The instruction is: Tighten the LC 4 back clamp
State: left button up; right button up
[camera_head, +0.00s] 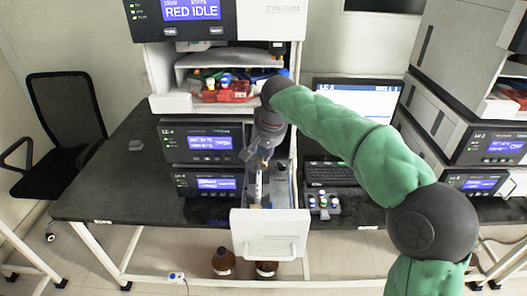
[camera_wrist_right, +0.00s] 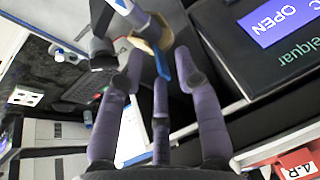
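The LC-4 unit (camera_head: 205,142) stands left of centre in the head view, with an open drawer whose white front (camera_head: 270,236) is pulled out. A pale column (camera_head: 258,186) is inside the drawer. My right gripper (camera_head: 264,160) points down over the drawer's back part. In the right wrist view the purple fingers (camera_wrist_right: 160,72) are spread, with a tan clamp-like part (camera_wrist_right: 150,35) and a blue piece (camera_wrist_right: 161,62) just ahead of or between the tips. I cannot tell whether they touch. The column's white end (camera_wrist_right: 128,12) lies beyond. My left gripper is not in view.
A keyboard (camera_head: 328,173) and a vial tray (camera_head: 323,203) stand right of the drawer. Brown bottles (camera_head: 223,262) stand on the floor below. The black bench (camera_head: 105,190) is mostly clear at left.

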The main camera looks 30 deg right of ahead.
grip_shut()
jog(key=shift+w+a+r+p, duration=0.1)
jog(key=shift+a+r+p, duration=0.1)
jog(key=shift+p, duration=0.5)
jog(key=g+h+p, duration=0.1)
jog(key=p, duration=0.2)
jog(key=w+a+g+h+p, duration=0.1)
jog(key=h+p, duration=0.1)
jog(key=p, duration=0.1)
jog(key=a+n+g+h+p, duration=0.1)
jog(key=h+p, duration=0.1)
jog(key=p, duration=0.1)
jog(key=shift+w+a+f, duration=0.1)
jog(key=shift+w+a, duration=0.15)
jog(key=shift+w, duration=0.05)
jog(key=shift+w+a+f+n+g+h+p, duration=0.2)
jog(key=shift+g+h+p, duration=0.1)
jog(key=shift+h+p, duration=0.2)
jog(key=shift+w+a+f+n+g+h+p, duration=0.1)
jog(key=shift+a+f+n+g+h+p, duration=0.1)
jog(key=shift+g+h+p, duration=0.3)
jog(key=shift+w+a+f+h+p, duration=0.15)
jog(key=shift+a+f+h+p, duration=0.2)
jog(key=shift+h+p, duration=0.45)
jog(key=shift+f+g+h, duration=0.1)
jog(key=shift+g+h, duration=0.2)
